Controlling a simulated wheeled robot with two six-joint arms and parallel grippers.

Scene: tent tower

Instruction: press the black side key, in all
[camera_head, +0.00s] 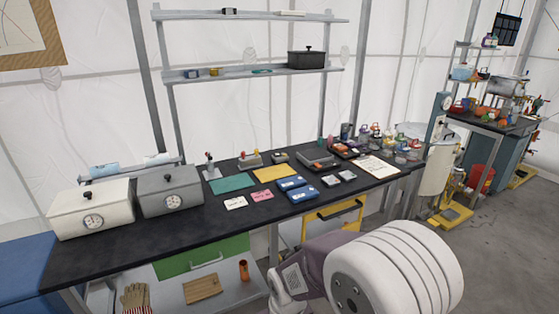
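I cannot make out a black side key in the head view; it may be hidden or too small to tell. On the black-topped workbench (150,243) stand a white box (92,208) and a grey box (170,191), each with a round dial and a black knob on its lid. Farther right are small devices with upright handles, one grey-based with a red tip (249,160), and a flat grey scale-like device (317,158). Neither gripper is in view; a large white link of my arm fills the lower right.
Green and yellow mats, blue cases (297,190) and small cards lie mid-bench. A clipboard paper (380,166) and several small bottles are at the right end. A shelf with a black pot (307,59) rises behind. Grey floor is open at right.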

